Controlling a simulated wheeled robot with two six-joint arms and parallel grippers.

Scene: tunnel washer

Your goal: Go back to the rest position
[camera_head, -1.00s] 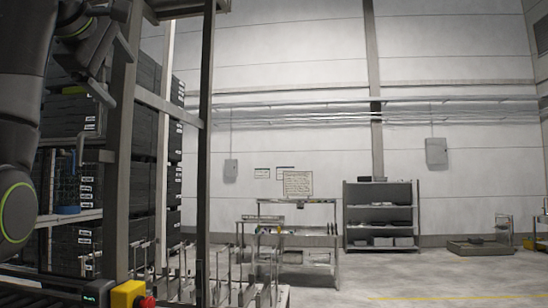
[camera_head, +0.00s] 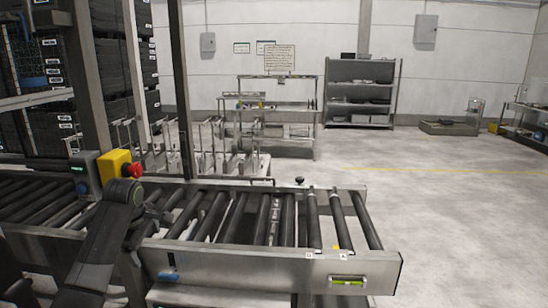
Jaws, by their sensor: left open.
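My left arm comes in from the lower left of the head view, bent in front of the roller conveyor (camera_head: 275,258). Its left gripper (camera_head: 134,262) hangs low beside the conveyor's near side rail and is open. I see nothing held in it, though its fingertips are small and dark here. My right gripper is not in view. The conveyor's black rollers are bare.
A yellow box with a red emergency button (camera_head: 131,171) stands at the conveyor's far edge, beside an upright metal post. Racks of black crates (camera_head: 129,60) stand at the left. A workbench (camera_head: 280,105) and grey shelf (camera_head: 360,91) stand behind.

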